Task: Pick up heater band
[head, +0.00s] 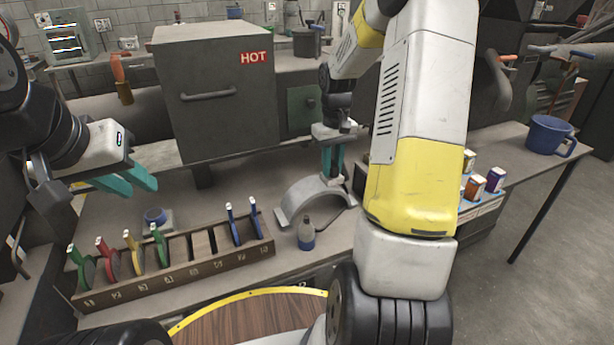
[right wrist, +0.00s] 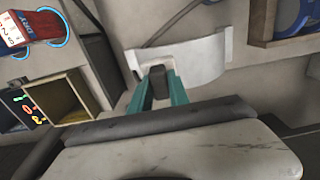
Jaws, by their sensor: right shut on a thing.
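The heater band (head: 300,199) is a pale grey half-round arch with flat end flanges. It is on the bench behind the small bottle, and I cannot tell whether it touches the bench. My right gripper (head: 333,160) points down with teal fingers at the band's back edge and is shut on it. In the right wrist view the band (right wrist: 205,60) lies just beyond the fingertips (right wrist: 158,85), with a dark block between the fingers. My left gripper (head: 135,180) is open and empty, above the left part of the bench.
A numbered wooden rack (head: 180,276) with several coloured-handled tools stands at the front left. A small dark bottle (head: 306,236) stands close in front of the band. A grey box marked HOT (head: 215,100) is behind. Colored cans (head: 474,187) and a blue mug (head: 548,135) are right.

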